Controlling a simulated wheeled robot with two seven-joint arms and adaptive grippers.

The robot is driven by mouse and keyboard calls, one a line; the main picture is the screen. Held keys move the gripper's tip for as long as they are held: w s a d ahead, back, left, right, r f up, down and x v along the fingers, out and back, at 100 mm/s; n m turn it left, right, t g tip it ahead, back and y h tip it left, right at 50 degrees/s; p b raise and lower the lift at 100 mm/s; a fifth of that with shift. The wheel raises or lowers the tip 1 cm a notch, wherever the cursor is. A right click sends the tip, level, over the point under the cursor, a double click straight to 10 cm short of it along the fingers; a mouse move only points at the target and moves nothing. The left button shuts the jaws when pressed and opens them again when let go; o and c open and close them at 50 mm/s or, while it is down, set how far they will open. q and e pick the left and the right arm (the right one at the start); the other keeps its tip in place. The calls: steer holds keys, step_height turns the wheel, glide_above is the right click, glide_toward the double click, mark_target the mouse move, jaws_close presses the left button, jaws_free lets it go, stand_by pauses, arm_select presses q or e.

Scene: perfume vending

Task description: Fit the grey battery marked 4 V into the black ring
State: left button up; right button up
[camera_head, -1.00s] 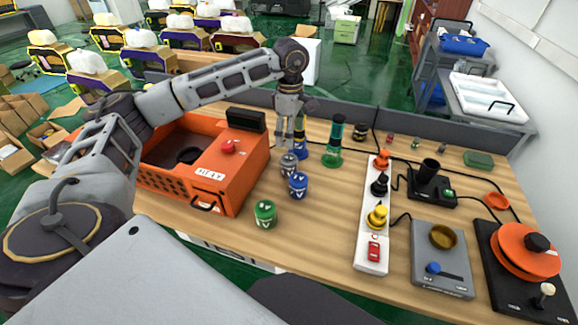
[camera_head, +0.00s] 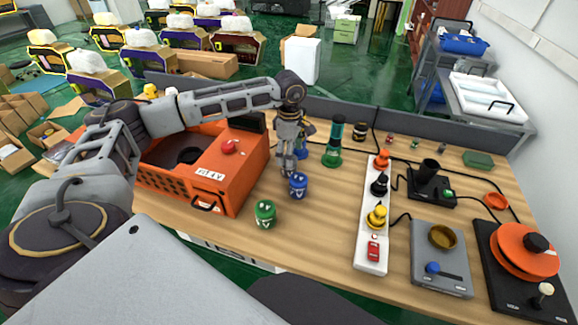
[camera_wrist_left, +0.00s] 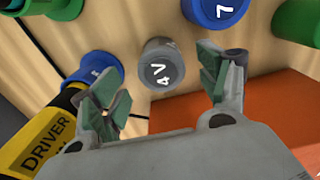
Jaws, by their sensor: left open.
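The grey battery marked 4 V (camera_wrist_left: 160,66) stands on the table in the left wrist view, between and just beyond my fingertips. My left gripper (camera_wrist_left: 160,85) is open and empty, with green pads to either side of the battery. In the head view my left gripper (camera_head: 287,168) points down over the battery's spot and mostly hides it. My right gripper is not in view.
A blue battery (camera_head: 298,185) stands close to the gripper, and a green battery (camera_head: 264,213) stands nearer the front. A green bottle (camera_head: 333,145) is behind. A yellow item marked DRIVER (camera_wrist_left: 45,140) lies near the left finger.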

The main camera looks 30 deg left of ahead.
arm_select(q)
steer(key=shift+f, duration=0.15)
steer(key=shift+s+a+f+p, duration=0.1)
steer(key=shift+f+p, duration=0.3)
steer(key=shift+f, duration=2.05)
steer(key=c, duration=1.5)
steer(key=shift+r, duration=0.15)
steer(key=shift+r+b, duration=0.35)
steer(key=shift+r, duration=4.55)
